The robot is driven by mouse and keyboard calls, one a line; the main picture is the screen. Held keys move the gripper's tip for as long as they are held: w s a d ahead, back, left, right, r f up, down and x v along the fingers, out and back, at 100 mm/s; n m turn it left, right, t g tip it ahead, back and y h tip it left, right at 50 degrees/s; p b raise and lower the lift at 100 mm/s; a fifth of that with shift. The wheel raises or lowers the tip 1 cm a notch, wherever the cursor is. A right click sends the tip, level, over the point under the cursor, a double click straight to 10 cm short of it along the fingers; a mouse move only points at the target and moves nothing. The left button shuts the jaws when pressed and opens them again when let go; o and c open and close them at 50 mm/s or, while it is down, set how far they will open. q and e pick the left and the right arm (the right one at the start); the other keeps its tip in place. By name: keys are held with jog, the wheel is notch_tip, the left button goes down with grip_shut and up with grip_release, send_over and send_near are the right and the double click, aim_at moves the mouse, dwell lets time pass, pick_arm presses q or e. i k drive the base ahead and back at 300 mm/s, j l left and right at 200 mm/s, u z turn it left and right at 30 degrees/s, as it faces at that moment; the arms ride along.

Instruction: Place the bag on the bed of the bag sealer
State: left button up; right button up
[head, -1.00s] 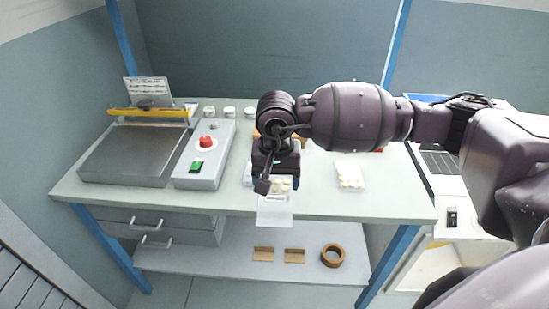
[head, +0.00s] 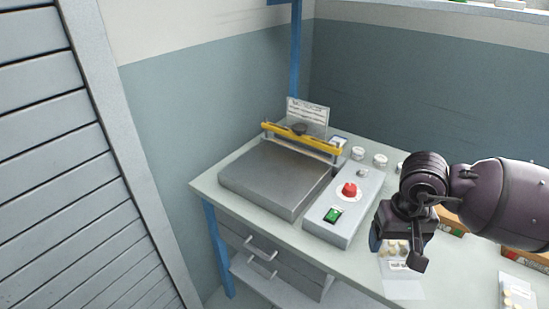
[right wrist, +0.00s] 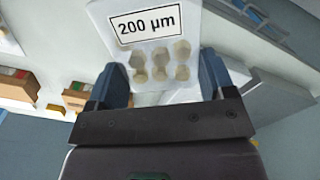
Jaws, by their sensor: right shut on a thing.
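The bag sealer stands at the left end of the bench in the head view, with a flat grey metal bed (head: 272,180), a yellow sealing bar (head: 300,139) and a control box (head: 338,210). The bed is bare. My right gripper (head: 398,246) is to the right of the control box, shut on a clear bag (head: 403,289) that hangs below it. In the right wrist view the bag (right wrist: 150,22) shows a "200 µm" label and several pale round pieces between the fingers. My left gripper is not in view.
The control box has a red knob (head: 349,190) and a green switch (head: 333,215). Small white jars (head: 380,160) stand behind it. A sign (head: 308,116) stands behind the bar. Another bag of pieces (head: 517,294) lies at the lower right. A slatted shutter (head: 70,170) is left.

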aim_at(272, 173)
jog(key=i+u, duration=0.6)
jog(key=u, duration=0.6)
jog(key=k+j, duration=0.05)
